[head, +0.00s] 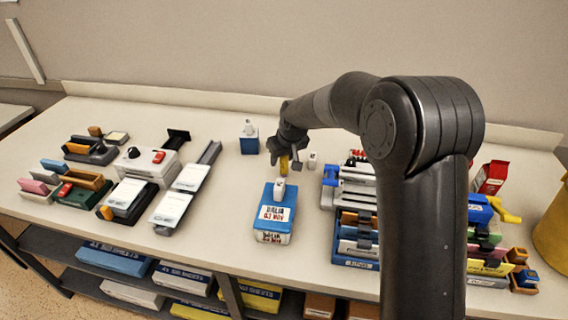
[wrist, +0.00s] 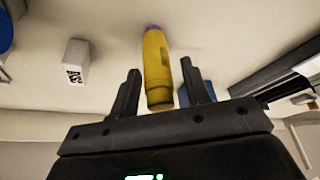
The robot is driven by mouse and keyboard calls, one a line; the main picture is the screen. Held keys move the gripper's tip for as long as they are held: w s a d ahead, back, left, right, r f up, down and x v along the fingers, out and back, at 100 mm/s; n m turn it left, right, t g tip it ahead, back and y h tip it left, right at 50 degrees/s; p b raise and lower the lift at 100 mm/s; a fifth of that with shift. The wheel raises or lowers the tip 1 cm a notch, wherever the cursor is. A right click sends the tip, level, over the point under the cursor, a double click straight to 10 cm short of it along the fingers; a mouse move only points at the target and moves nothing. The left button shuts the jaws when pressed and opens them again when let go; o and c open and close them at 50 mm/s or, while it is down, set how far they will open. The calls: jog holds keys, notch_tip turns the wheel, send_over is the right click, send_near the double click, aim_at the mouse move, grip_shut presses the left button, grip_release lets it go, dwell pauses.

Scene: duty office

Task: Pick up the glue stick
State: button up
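The glue stick appears to be the yellow cylinder with a purple end (wrist: 157,65) in the wrist view. It is between the two fingers of my gripper (wrist: 162,90), with a narrow gap on each side. My gripper is open. In the head view, the yellow stick (head: 284,166) shows below my gripper (head: 288,158), over the middle of the table behind a blue box with a white label. The fingers are small and partly hidden there, and I cannot tell where the stick's base rests.
The blue labelled box (head: 270,236) stands just in front. A small white block (head: 312,160) is close on the right; a blue box (head: 249,145) is behind left. Trays and stationery crowd both sides of the white table (head: 225,235). A red carton (head: 490,178) stands far right.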

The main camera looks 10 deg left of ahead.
grip_shut()
dwell(0.3)
